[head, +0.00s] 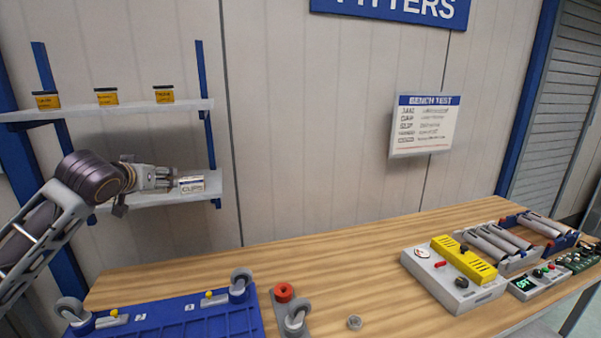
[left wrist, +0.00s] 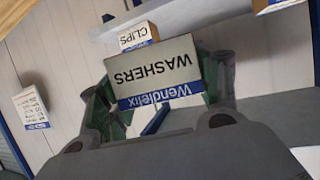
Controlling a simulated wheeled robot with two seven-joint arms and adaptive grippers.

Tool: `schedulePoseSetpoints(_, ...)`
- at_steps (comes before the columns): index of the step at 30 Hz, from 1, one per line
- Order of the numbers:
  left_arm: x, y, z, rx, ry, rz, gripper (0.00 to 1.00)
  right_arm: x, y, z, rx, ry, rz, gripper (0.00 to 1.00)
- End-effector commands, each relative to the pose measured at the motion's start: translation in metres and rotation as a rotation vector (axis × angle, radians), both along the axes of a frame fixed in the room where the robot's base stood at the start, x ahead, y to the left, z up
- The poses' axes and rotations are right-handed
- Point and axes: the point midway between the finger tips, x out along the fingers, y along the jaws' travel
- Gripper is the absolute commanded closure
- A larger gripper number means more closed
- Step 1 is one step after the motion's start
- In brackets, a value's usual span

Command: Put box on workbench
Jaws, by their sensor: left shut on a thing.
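My left gripper (head: 165,179) is by the lower wall shelf (head: 150,199), at the left of the head view. In the left wrist view it is shut on a white and blue box marked WASHERS (left wrist: 153,74), which appears upside down between the fingers. The wooden workbench (head: 350,270) spans the foreground. My right gripper is not in view.
Yellow and black containers (head: 107,97) stand on the upper shelf. The bench holds a blue wheeled base (head: 190,318), a red-topped caster part (head: 290,308), a nut (head: 354,323), and a grey and yellow test unit (head: 455,275) with cylinder trays at right. The bench middle is mostly bare.

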Motion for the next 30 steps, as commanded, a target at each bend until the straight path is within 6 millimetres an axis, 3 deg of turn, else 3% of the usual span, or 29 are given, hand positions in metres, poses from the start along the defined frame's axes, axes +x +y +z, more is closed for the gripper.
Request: schedulePoseSetpoints(30,-0.027,-0.092,-0.155,-0.003,0.002,-0.092,0.68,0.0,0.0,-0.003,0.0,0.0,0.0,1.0)
